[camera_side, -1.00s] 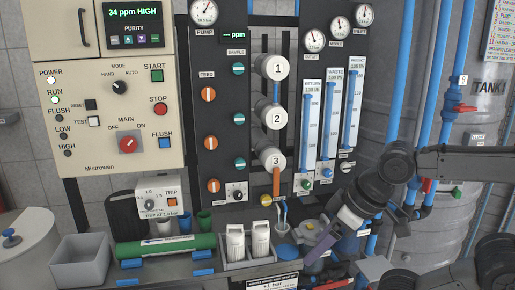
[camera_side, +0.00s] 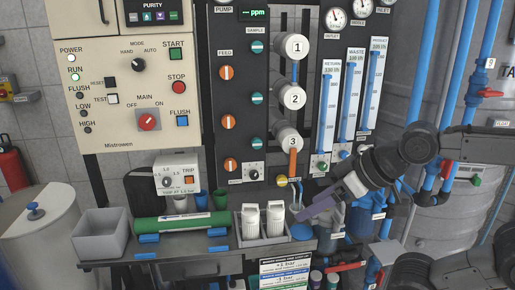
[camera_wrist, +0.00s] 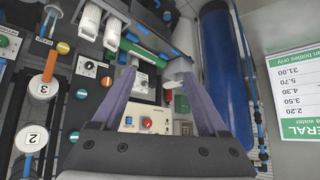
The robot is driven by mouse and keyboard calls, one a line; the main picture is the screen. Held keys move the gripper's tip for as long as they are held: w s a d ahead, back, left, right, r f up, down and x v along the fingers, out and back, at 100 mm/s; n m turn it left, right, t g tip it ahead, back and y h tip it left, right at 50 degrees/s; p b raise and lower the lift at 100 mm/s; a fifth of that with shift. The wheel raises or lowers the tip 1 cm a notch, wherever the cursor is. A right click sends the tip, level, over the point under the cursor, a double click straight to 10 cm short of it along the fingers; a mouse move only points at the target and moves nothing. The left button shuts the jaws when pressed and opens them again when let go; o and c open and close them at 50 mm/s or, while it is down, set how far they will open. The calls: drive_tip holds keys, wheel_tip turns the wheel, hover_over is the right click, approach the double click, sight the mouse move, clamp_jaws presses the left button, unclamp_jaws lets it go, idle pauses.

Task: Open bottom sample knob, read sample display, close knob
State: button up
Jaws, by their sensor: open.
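The bottom sample knob (camera_side: 257,143) is a round teal knob with a white bar, lying roughly level, low in the SAMPLE column. In the wrist view the bottom sample knob (camera_wrist: 81,94) shows left of my fingers. The sample display (camera_side: 254,12) at the top of the black panel shows green dashes and "ppm"; its upper part is at the picture's edge. My gripper (camera_side: 307,208) is to the right of and below the knob, near the blue-lidded bench items. In the wrist view my gripper (camera_wrist: 158,78) has its purple fingers spread, with nothing between them.
An orange pipe (camera_side: 293,161) hangs under tube 3, between the knob and my arm. Orange feed knobs (camera_side: 230,164) stand left of the sample column. White bottles (camera_side: 250,222), a green cylinder (camera_side: 182,222) and a grey bin (camera_side: 101,235) crowd the bench below.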

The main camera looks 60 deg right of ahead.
sight(257, 146)
drive_tip(key=w+d+r+m+t+h, duration=0.25)
drive_tip(key=w+r+t, duration=0.25)
drive_tip(key=w+r, duration=0.4)
drive_tip(key=w+d+r+m+t+h, duration=0.1)
drive_tip(key=w+d+r+m+t, duration=0.1)
drive_tip(key=w+r+m+t, duration=0.45)
drive_tip(key=w+d+f+m+g+h, duration=0.4)
drive_tip(key=w+d+f+m+h, duration=0.25)
drive_tip(key=w+d+h, duration=0.55)
wheel_tip(257, 146, down, 22)
drive_tip(key=s+d+r+n+g+h, duration=0.1)
drive_tip(key=s+n+g+h, duration=0.1)
drive_tip(key=s+n, duration=0.15)
drive_tip(key=shift+t, duration=0.25)
drive_tip(key=x, duration=0.9)
drive_tip(key=w+f+x, duration=0.1)
drive_tip(key=x, duration=0.4)
drive_tip(key=shift+r, duration=0.1)
